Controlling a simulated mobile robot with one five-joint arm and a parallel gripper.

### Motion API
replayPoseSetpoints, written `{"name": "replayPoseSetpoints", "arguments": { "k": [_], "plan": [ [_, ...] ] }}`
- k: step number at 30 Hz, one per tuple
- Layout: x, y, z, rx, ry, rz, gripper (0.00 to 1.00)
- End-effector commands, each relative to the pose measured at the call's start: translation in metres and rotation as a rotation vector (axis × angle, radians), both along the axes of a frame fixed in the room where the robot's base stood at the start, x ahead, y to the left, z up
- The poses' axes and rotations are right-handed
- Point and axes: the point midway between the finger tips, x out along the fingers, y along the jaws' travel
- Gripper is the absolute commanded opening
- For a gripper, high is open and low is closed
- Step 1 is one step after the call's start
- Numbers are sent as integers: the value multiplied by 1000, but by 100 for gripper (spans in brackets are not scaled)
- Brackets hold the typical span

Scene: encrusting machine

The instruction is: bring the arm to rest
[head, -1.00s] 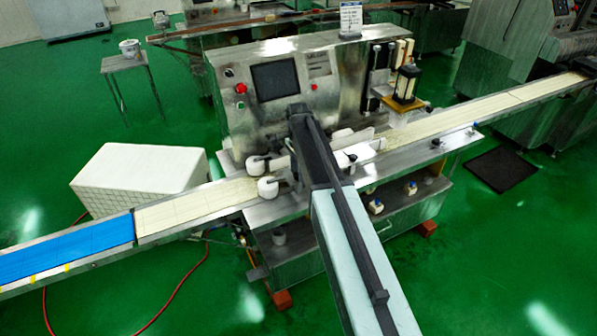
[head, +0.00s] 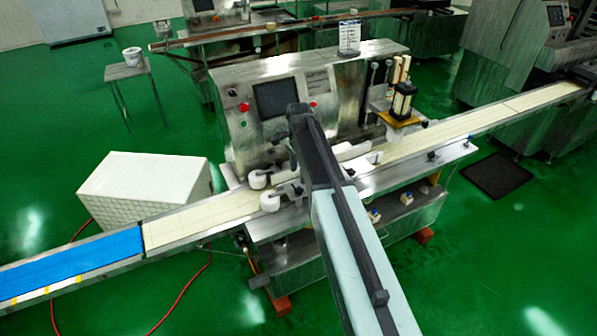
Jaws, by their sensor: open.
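My arm reaches up from the bottom edge of the head view toward the encrusting machine (head: 330,90). The arm's dark far end overlaps the machine's front and its belt in the picture. My gripper's fingers do not show; the arm's own far end hides them or they lie out of sight. I see nothing held. The machine is a steel cabinet with a dark screen (head: 275,98) and a red button (head: 244,107) on its front.
A cream conveyor belt (head: 480,120) runs past the machine, with a blue section (head: 70,262) at lower left. A white box (head: 145,185) stands behind the belt. A small table (head: 125,72) with a white bucket (head: 133,56) stands farther back. Green floor is open at lower right.

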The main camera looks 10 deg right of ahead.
Motion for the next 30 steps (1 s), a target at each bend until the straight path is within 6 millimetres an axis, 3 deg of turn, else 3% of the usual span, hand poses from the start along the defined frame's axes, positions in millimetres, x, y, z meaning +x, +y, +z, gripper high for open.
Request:
{"name": "replayPoseSetpoints", "arguments": {
  "k": [14,17,20,25,27,30],
  "plan": [
    [-6,0,-3,0,0,1,56],
    [-37,1,-4,0,0,2,56],
    [-91,1,-5,0,0,111,56],
    [-184,1,-7,-1,0,563,56],
    [-212,1,-7,-2,0,773,56],
    [-229,1,-7,-2,0,1011,56]
  ]
}}
